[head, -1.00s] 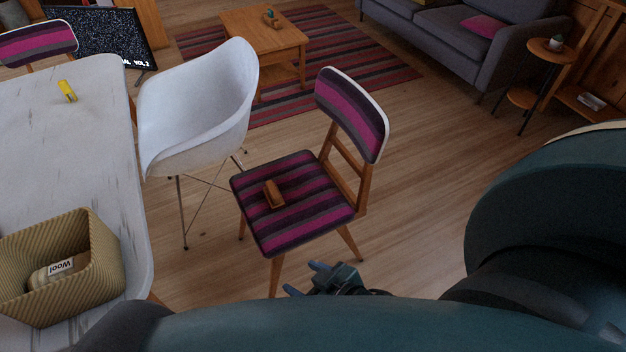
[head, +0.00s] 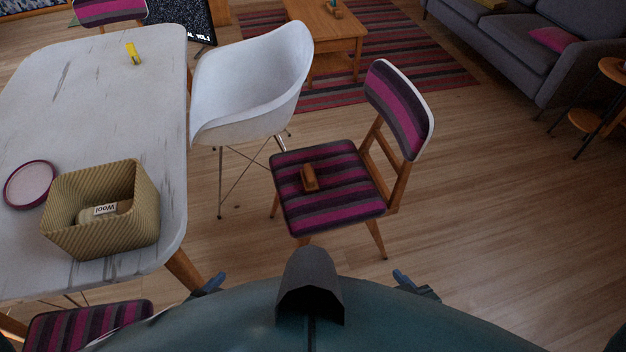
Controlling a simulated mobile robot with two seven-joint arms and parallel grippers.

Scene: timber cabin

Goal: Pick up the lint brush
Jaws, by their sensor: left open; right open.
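A small brown wooden object, which looks like the lint brush (head: 309,178), lies on the striped purple seat of a wooden chair (head: 345,211) in the middle of the head view. Nothing touches it but the seat.
A white table (head: 95,105) stands at left with a ribbed basket (head: 130,235) holding a labelled wool item, a round pink-rimmed dish (head: 30,184) and a yellow object (head: 133,53). A white chair (head: 247,90) stands behind.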

